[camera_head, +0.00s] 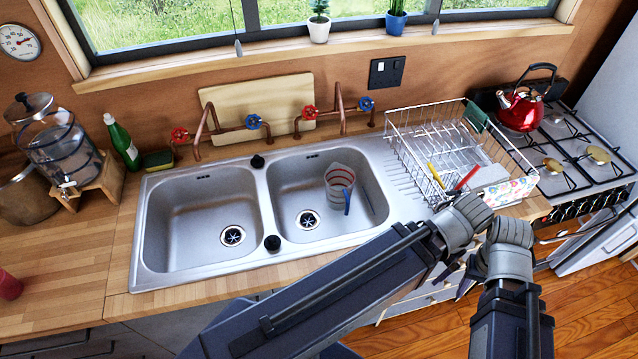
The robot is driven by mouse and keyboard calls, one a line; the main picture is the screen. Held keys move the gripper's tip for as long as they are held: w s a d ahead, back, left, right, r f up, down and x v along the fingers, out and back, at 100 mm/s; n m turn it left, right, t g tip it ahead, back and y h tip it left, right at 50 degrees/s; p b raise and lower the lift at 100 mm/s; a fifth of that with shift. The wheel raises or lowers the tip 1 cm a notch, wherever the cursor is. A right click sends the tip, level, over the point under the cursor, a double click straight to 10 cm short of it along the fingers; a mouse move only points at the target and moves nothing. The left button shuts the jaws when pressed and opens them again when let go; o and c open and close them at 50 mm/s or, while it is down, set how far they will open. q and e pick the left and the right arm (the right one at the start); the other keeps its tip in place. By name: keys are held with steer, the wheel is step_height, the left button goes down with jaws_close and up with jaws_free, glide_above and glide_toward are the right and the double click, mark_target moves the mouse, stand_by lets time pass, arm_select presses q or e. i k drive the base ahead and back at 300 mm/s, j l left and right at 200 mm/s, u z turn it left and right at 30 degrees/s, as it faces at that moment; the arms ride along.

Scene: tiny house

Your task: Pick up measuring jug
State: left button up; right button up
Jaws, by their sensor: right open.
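The measuring jug (340,186) is a clear cup with red markings and a blue handle. It stands in the right basin of the steel sink (152,237), right of the drain, with its handle toward me. My right arm crosses the lower middle and right of the view, in front of the sink and counter. My right gripper (467,279) shows only as a small dark part among the arm links, below the counter edge. It is open, well to the right of the jug and apart from it. My left gripper is not in view.
A wire dish rack (405,150) stands right of the sink. Copper pipes with red and blue tap knobs (309,112) rise behind the basins. A red kettle (521,108) sits on the stove. A glass dispenser (62,150) and green bottle (121,143) stand at left. The left basin is empty.

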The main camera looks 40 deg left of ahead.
mark_target(339, 178)
steer(key=k+l+u, duration=0.1)
steer(key=u, duration=0.25)
steer(key=k+u, duration=0.3)
steer(key=i+u, duration=0.1)
steer(key=i, duration=0.45)
steer(key=k, duration=0.5)
steer(key=u, duration=3)
